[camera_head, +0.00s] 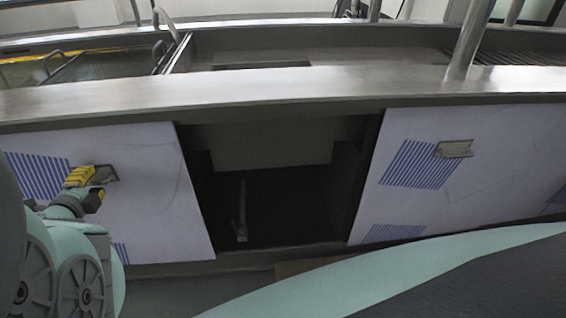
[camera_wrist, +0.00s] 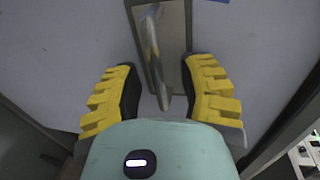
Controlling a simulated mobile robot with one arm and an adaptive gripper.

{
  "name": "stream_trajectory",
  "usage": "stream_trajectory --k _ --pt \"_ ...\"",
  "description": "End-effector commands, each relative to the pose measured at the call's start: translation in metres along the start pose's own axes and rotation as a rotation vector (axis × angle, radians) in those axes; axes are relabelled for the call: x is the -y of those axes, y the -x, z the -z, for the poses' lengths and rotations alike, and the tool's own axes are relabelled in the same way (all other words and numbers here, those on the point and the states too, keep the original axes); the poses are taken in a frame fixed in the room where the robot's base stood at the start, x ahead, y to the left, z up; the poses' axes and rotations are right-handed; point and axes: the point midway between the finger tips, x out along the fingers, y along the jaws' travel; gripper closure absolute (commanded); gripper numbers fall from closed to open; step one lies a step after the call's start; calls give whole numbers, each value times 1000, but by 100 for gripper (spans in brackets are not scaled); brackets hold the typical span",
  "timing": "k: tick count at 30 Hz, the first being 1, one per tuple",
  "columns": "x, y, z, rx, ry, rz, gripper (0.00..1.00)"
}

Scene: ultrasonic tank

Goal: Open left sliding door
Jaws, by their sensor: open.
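The left sliding door (camera_head: 150,200) is a white panel with blue stripes at the left of the head view. Its right edge borders a dark opening (camera_head: 265,200) in the middle of the cabinet front. The door's metal handle (camera_head: 106,173) has a recessed plate with a raised bar, which also shows in the wrist view (camera_wrist: 155,50). My gripper (camera_head: 90,178) is at this handle, with yellow-padded fingers. In the wrist view, my gripper (camera_wrist: 160,72) is open, one finger on each side of the bar's lower end. I see a gap on both sides of the bar.
The right door (camera_head: 480,195), with its own handle (camera_head: 454,149), stands right of the opening. A steel counter edge (camera_head: 290,92) runs above both doors, with a metal post (camera_head: 468,40) at right. A thin upright rod (camera_head: 242,210) stands inside the opening.

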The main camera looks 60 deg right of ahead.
Motion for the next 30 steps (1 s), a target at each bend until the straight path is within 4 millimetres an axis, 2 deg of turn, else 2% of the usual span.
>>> stream_trajectory --k 5,16,30 --pt "-1 2 0 1 -2 -2 60" --pt "-1 26 3 -8 -3 -3 60" --pt "-1 82 0 1 -2 -2 60"
